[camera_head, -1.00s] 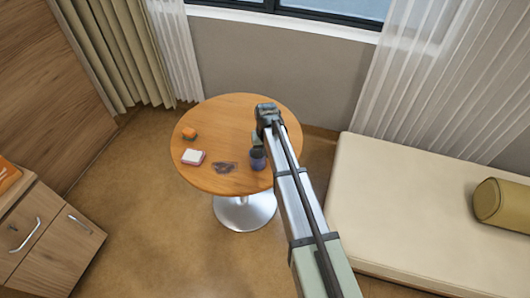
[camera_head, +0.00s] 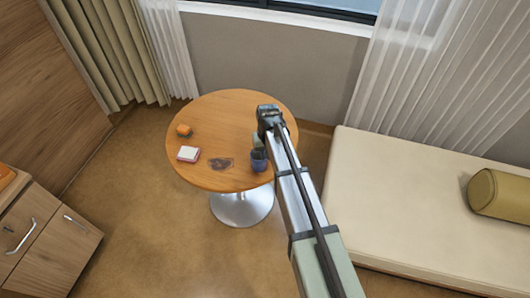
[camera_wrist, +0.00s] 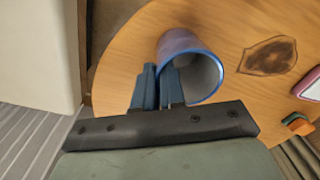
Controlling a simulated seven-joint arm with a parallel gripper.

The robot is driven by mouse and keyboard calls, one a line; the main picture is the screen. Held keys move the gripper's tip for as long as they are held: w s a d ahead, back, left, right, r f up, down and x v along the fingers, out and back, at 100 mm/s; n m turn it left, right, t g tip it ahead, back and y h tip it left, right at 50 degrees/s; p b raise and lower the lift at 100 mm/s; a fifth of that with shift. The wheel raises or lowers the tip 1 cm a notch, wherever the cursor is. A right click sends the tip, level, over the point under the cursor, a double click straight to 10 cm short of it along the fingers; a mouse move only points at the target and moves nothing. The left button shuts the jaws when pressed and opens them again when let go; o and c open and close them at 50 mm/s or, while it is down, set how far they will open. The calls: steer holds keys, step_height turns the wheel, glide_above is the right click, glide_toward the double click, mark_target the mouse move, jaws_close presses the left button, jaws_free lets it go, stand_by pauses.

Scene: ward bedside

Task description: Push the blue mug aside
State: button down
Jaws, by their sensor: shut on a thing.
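The blue mug (camera_head: 259,161) stands near the front right edge of the round wooden table (camera_head: 210,112), just left of my arm. In the wrist view the mug (camera_wrist: 180,43) shows its blue rim and pale inside. My gripper (camera_wrist: 160,72) has its two blue-grey fingers close together at the mug's near side, one overlapping the rim. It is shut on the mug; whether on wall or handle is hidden. In the head view my arm hides the fingers.
A dark flat thing (camera_head: 221,163) lies left of the mug. A white-topped pink block (camera_head: 188,153) and an orange item (camera_head: 184,130) lie farther left. A cream bed (camera_head: 400,190) is right of the table. The table's back middle is clear.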

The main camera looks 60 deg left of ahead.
steer(key=c, duration=1.1)
jaws_free()
steer(key=shift+c, duration=0.2)
step_height(320, 180, up, 14)
steer(key=shift+w, duration=0.15)
steer(key=shift+f, duration=0.1)
